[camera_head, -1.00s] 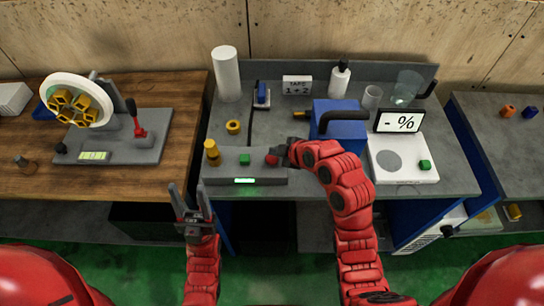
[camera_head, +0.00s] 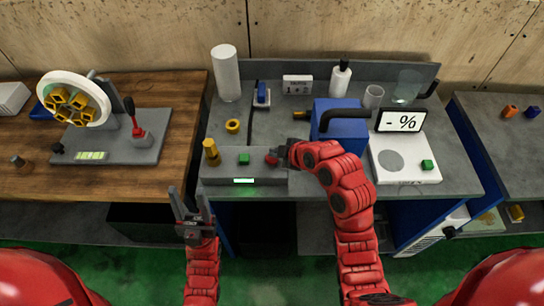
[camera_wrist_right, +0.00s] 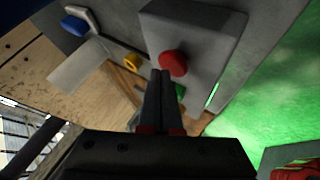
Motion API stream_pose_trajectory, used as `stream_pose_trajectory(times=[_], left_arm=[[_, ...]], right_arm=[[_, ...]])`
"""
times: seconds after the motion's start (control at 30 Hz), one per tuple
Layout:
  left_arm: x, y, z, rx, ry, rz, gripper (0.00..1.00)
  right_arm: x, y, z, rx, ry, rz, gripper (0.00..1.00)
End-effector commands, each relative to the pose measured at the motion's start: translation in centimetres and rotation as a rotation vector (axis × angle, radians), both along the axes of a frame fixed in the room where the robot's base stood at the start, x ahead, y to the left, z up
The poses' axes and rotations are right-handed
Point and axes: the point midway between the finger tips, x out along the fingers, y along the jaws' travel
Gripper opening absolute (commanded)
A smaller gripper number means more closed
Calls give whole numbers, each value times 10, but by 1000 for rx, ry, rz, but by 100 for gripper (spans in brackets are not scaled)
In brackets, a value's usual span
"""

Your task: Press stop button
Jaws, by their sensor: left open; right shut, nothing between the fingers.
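The red stop button (camera_head: 271,160) sits at the right end of a grey control box (camera_head: 220,180) at the front of the bench. A green button (camera_head: 244,159) is left of it on the same box. My right gripper (camera_head: 283,158) is shut and empty, with its tips right beside the red button. In the right wrist view the shut fingertips (camera_wrist_right: 160,75) lie against or just in front of the edge of the red button (camera_wrist_right: 173,64); I cannot tell if they touch. My left gripper (camera_head: 187,207) is open and empty, in front of the box's left end.
A yellow stacked part (camera_head: 211,152) stands at the box's left end, with a yellow ring (camera_head: 233,126) behind. A blue block (camera_head: 338,125) with a dark handle and a white scale (camera_head: 402,160) are to the right. A wheel fixture (camera_head: 75,100) stands on the wooden table.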

Motion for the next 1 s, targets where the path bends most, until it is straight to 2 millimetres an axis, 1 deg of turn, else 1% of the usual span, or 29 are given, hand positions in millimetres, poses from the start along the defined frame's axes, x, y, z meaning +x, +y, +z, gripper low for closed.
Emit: stream_pose_trajectory(times=[1.0], left_arm=[[0, 0, -12, 0, 0, 0, 50]], right_arm=[[0, 0, -11, -1, 1, 0, 0]])
